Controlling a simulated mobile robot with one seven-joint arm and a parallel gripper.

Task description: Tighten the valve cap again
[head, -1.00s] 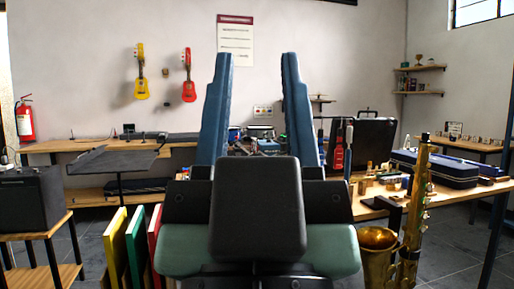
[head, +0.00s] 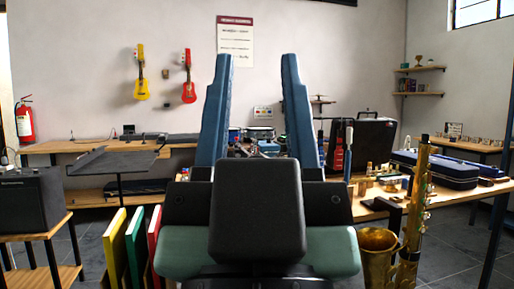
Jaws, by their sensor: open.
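My gripper (head: 258,62) points away from me in the middle of the head view. Its two long blue fingers stand wide apart with nothing between them close by. Its dark body and green sides hide part of the bench behind. Small brass pieces (head: 392,181) stand on the wooden table (head: 450,192) to the right of my gripper. They are too small for me to tell whether one is the valve cap or a valve.
A brass saxophone (head: 414,215) stands at the right in front of the table. Coloured boards (head: 135,245) and a black amplifier (head: 30,198) stand at the left. Grey floor shows at the right.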

